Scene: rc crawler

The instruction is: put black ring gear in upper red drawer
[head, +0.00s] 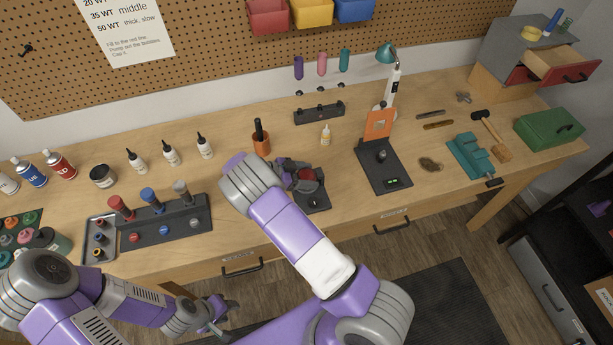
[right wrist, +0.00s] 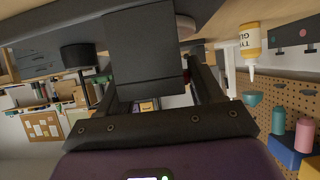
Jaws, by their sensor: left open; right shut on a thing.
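The cabinet (head: 500,50) stands at the table's far right end; one drawer with a red front (head: 553,75) is pulled out, its pale wood inside partly visible. My right gripper (head: 304,180) is low over a dark stand (head: 318,203) near the table's front middle, beside a red round part (head: 307,174). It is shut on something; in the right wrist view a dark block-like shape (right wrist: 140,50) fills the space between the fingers. I cannot make out the black ring gear for certain. My left gripper (head: 216,318) is open and empty, below the table's front edge.
An orange cup (head: 261,146) and a glue bottle (head: 326,135) stand behind my right gripper. A black stand with an orange plate (head: 379,124), a teal vise (head: 470,156), a mallet (head: 492,137) and a green box (head: 548,129) lie towards the cabinet.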

